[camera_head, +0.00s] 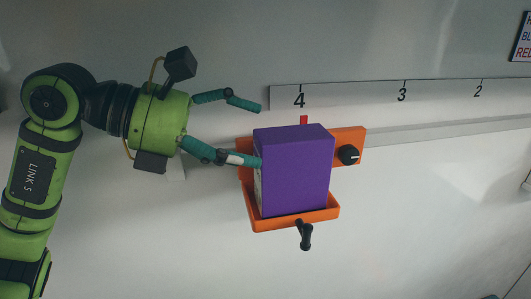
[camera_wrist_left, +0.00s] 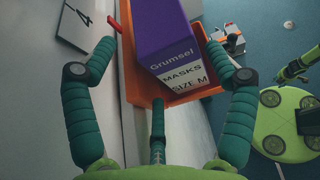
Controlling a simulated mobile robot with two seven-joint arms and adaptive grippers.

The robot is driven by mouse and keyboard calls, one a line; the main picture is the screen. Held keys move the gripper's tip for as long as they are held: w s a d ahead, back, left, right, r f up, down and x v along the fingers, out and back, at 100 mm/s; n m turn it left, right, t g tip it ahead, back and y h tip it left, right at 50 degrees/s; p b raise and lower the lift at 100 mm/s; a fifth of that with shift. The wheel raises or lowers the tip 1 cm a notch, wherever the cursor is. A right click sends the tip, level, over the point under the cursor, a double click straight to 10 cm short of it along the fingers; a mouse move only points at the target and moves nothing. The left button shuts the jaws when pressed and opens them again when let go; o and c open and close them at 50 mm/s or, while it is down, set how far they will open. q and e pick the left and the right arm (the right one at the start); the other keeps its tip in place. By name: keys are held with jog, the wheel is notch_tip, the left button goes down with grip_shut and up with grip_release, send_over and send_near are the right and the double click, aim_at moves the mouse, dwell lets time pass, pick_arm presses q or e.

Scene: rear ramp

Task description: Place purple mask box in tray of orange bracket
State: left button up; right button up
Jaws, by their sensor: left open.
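The purple mask box (camera_head: 297,172) stands upright in the tray of the orange bracket (camera_head: 262,224) on the pale wall. In the left wrist view the box (camera_wrist_left: 165,35) shows a white label reading "MASKS SIZE M", and the orange tray (camera_wrist_left: 135,82) lies around its base. My left gripper (camera_head: 253,132) is open to the left of the box. Its lower finger reaches the box's left side in the head view; whether it touches cannot be told. In the wrist view its fingers (camera_wrist_left: 160,48) are spread wide on either side of the box.
The bracket carries a black knob (camera_head: 348,154), a black handle (camera_head: 305,236) and a red tab (camera_head: 304,119). It sits on a rail (camera_head: 440,130) below a numbered strip (camera_head: 350,94) marked 4, 3, 2. The wall below the bracket is clear.

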pick_arm(q)
jog(key=b+v, duration=0.1)
jog(key=v, duration=0.6)
jog(key=shift+a, duration=0.25)
jog(key=shift+s+r, duration=0.1)
